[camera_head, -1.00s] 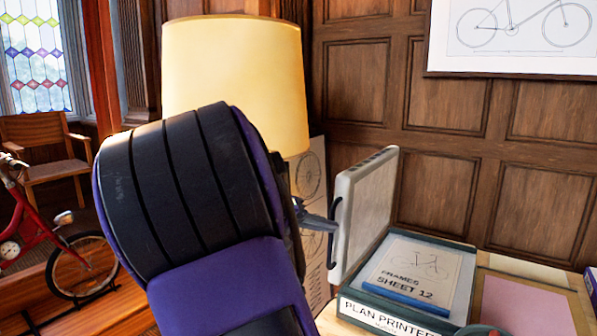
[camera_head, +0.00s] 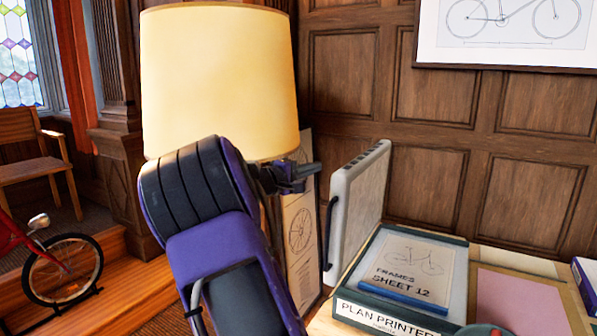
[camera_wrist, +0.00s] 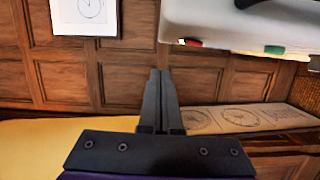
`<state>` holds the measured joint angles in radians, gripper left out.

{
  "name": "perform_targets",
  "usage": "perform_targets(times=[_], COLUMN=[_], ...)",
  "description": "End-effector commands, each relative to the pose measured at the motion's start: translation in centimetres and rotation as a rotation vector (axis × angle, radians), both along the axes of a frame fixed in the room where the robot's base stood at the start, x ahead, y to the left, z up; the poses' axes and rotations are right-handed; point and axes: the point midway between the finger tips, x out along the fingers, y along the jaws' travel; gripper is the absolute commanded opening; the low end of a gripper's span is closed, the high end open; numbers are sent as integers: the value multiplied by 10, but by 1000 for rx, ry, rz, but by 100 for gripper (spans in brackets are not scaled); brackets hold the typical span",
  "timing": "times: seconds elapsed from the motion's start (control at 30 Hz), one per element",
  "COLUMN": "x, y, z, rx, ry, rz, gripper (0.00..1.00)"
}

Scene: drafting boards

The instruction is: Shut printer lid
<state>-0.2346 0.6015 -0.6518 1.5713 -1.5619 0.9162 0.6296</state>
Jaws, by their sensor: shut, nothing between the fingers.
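The plan printer (camera_head: 385,319) sits on the table at lower right in the head view. Its grey lid (camera_head: 362,205) stands open and upright on the left side, with a dark handle (camera_head: 331,232) on its left edge. Blue printed sheets (camera_head: 408,270) marked "Frames Sheet 12" lie on the printer. My gripper (camera_head: 317,169) is shut and empty, left of the lid near the height of its upper part, apart from it. In the wrist view the fingers (camera_wrist: 160,72) are together, and a pale panel, probably the lid (camera_wrist: 240,22), is at upper right.
A large lamp with a yellow shade (camera_head: 220,80) stands just behind my arm, close to the gripper. A poster with wheel drawings (camera_head: 301,230) leans behind. A pink sheet (camera_head: 510,305) lies right of the printer. A wood-panelled wall (camera_head: 440,95) closes the back.

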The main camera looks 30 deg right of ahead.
Motion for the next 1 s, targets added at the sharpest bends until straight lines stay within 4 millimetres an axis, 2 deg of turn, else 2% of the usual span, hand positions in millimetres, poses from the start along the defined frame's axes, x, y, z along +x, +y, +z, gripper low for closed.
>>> perform_targets(times=[0.1, 0.3, 0.77, 1.0], x=[-17, -33, -35, -36], y=[-9, -18, -19, -28], z=[-1, -2, -2, -2], rx=[2, 1, 1, 12], ry=[0, 0, -2, -23], rz=[0, 0, 1, -1], gripper=[0, 0, 0, 0])
